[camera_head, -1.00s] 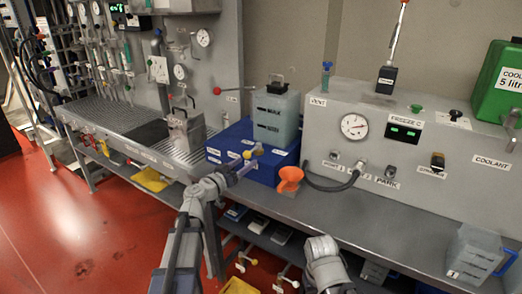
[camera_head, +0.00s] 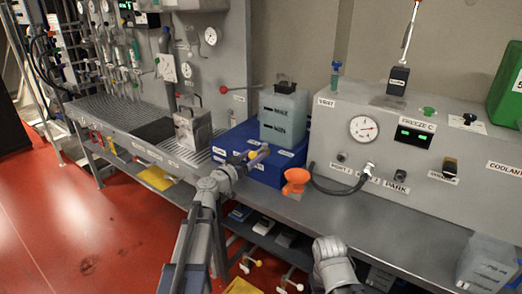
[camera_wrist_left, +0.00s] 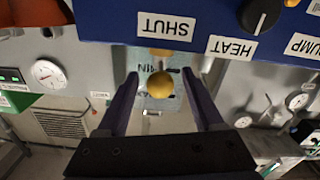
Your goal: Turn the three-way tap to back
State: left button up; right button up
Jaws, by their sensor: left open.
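A yellow ball-ended handle (camera_wrist_left: 160,85) stands out from the front of the blue box (camera_wrist_left: 120,20) in the left wrist view. I take it for the three-way tap; no label there names it. A "SHUT" label (camera_wrist_left: 165,27) is beside its base. My left gripper (camera_wrist_left: 157,92) is open, with one finger on each side of the ball and a gap to both. In the head view my left gripper (camera_head: 256,156) is at the front left of the blue box (camera_head: 286,174), where its fingers partly hide the yellow handle.
A translucent tank (camera_head: 284,114) stands on the blue box. An orange funnel (camera_head: 296,180) is just right of it, with a black hose (camera_head: 325,188) behind. A grey panel with a gauge (camera_head: 364,128) fills the right. The bench front (camera_head: 370,225) is mostly clear.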

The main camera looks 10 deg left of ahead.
aim_at(261, 148)
pick_arm(q)
jog(key=x, duration=0.5)
jog(key=shift+w, duration=0.15)
grip_shut()
dwell(0.4)
dwell(0.8)
